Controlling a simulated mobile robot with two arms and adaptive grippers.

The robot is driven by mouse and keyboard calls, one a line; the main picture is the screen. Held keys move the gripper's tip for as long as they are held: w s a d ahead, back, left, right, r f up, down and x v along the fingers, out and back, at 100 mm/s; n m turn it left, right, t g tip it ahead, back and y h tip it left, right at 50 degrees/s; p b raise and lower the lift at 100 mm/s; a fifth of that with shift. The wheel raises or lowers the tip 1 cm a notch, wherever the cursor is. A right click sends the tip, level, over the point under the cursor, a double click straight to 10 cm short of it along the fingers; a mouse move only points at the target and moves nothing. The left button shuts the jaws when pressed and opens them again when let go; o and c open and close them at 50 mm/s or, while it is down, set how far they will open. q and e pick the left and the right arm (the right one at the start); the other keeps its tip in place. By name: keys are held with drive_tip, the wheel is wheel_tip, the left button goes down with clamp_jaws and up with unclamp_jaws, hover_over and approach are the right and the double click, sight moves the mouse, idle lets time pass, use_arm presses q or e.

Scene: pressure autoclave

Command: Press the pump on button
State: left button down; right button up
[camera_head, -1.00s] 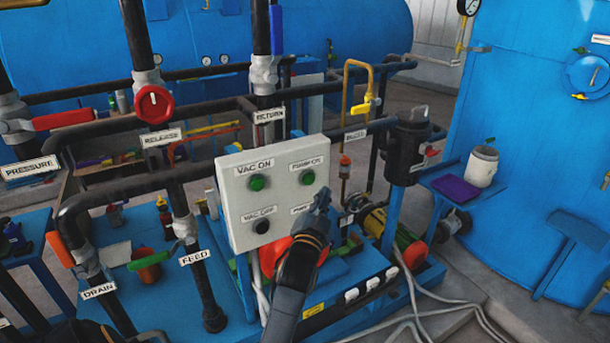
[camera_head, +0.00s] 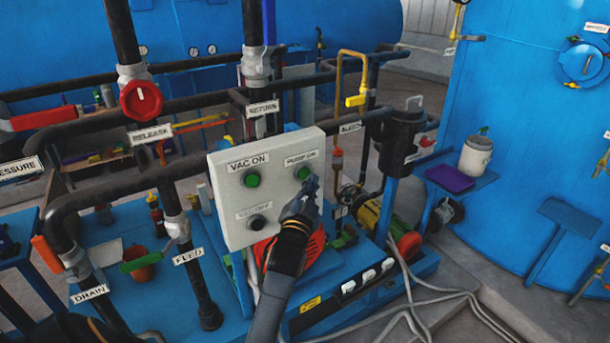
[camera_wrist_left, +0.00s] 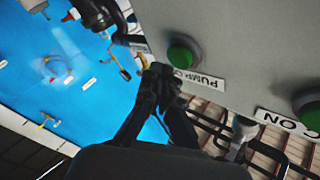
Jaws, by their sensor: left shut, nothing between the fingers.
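The pale control box (camera_head: 228,215) stands in the middle of the head view. Its upper right green button (camera_head: 304,173) sits under the "PUMP ON" label (camera_head: 301,158); the same pump on button shows in the left wrist view (camera_wrist_left: 184,54). The green "VAC ON" button (camera_head: 252,180) is at its upper left and a black button (camera_head: 258,222) at its lower left. My left gripper (camera_head: 309,187) is shut and empty, its tips just below the pump on button. In the left wrist view the closed fingers (camera_wrist_left: 162,76) are beside that button and partly cover its label. The lower right button is hidden behind my gripper.
Dark pipes and a red valve wheel (camera_head: 141,100) are left of the box. A black filter housing (camera_head: 403,140) and a yellow-handled pipe (camera_head: 357,98) stand to its right. White cables (camera_head: 420,300) lie on the floor at the lower right.

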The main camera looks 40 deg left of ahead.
drive_tip(key=shift+a, duration=0.15)
drive_tip(key=shift+a, duration=0.45)
use_arm(q)
drive_tip(key=shift+a, duration=0.1)
use_arm(e)
drive_tip(key=shift+d, duration=0.2)
use_arm(q)
drive_tip(key=shift+w+a, duration=0.2)
drive_tip(key=shift+a, duration=0.1)
use_arm(e)
drive_tip(key=shift+d+r, duration=0.1)
drive_tip(key=shift+d, duration=0.1)
